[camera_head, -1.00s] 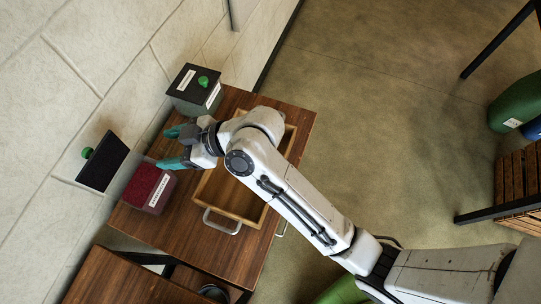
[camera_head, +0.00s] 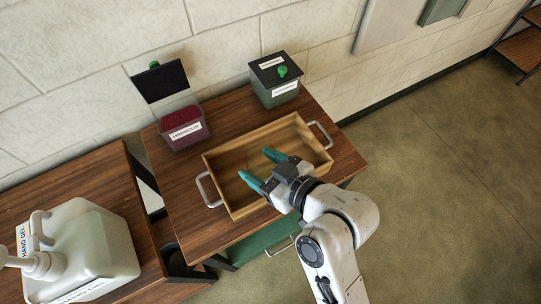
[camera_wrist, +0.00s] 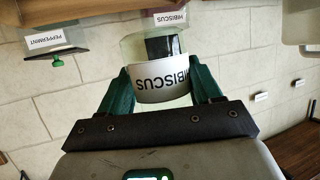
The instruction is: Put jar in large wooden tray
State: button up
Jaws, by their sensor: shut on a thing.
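The large wooden tray (camera_head: 222,195), a shallow rectangular box with metal handles, sits on a brown wooden table. My gripper (camera_head: 260,168) is over the tray's inside, its teal fingers pointing to the back left. In the wrist view my gripper (camera_wrist: 162,88) is shut on a clear jar with a white HIBISCUS label (camera_wrist: 160,84), one finger on each side. The label reads upside down there. In the head view I cannot make out the jar between the fingers, nor whether it touches the tray's floor.
A maroon-filled container labelled HIBISCUS (camera_head: 185,130) with its dark lid raised (camera_head: 160,82) stands behind left. A dark-lidded box with a green knob (camera_head: 274,82) stands behind the tray. A hand gel pump bottle (camera_head: 85,250) stands on the left table.

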jog(key=w+f, duration=0.2)
jog(key=f, duration=0.1)
jog(key=w+f+p, duration=0.1)
jog(key=w+f, duration=0.5)
jog(key=f, duration=0.1)
jog(key=shift+w+d+f, duration=0.1)
jog(key=shift+w+d, duration=0.05)
jog(key=shift+f, duration=0.1)
jog(key=shift+f, duration=0.3)
jog(key=shift+f+b, duration=0.3)
jog(key=shift+b, duration=0.3)
jog(key=o, duration=1.3)
